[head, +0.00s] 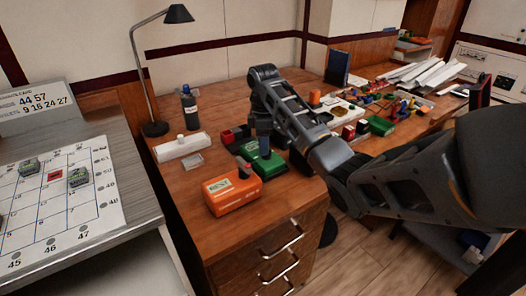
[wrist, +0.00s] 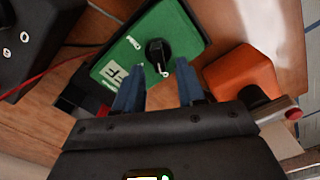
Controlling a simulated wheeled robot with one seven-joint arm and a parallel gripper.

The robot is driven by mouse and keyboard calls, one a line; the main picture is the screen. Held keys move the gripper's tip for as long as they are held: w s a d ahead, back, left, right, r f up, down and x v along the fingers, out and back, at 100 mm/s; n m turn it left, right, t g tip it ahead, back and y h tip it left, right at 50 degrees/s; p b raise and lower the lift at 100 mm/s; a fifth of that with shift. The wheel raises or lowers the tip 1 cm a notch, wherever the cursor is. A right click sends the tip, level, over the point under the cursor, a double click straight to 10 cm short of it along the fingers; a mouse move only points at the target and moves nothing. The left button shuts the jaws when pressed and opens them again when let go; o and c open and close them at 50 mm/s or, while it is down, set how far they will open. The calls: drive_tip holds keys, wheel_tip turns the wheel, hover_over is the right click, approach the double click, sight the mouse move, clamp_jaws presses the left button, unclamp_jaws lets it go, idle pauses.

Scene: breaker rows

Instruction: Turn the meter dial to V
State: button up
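A green meter box (head: 272,164) stands on the wooden desk, under my gripper (head: 264,148). In the wrist view the green box (wrist: 182,28) has a round black dial (wrist: 158,50) with a white pointer mark. Small white marks sit around the dial, but I cannot read them. In the wrist view the dial shows just beyond the fingertips. In the head view the gripper hides the dial.
An orange box (head: 232,194) with a dark knob stands close in front of the green box. A red piece (head: 235,135), a white power strip (head: 182,147), a bottle (head: 190,108) and a lamp (head: 155,128) are nearby. Clutter covers the desk's right part.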

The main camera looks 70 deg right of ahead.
drive_tip(key=shift+f, duration=0.65)
drive_tip(key=shift+c, duration=0.2)
clamp_jaws()
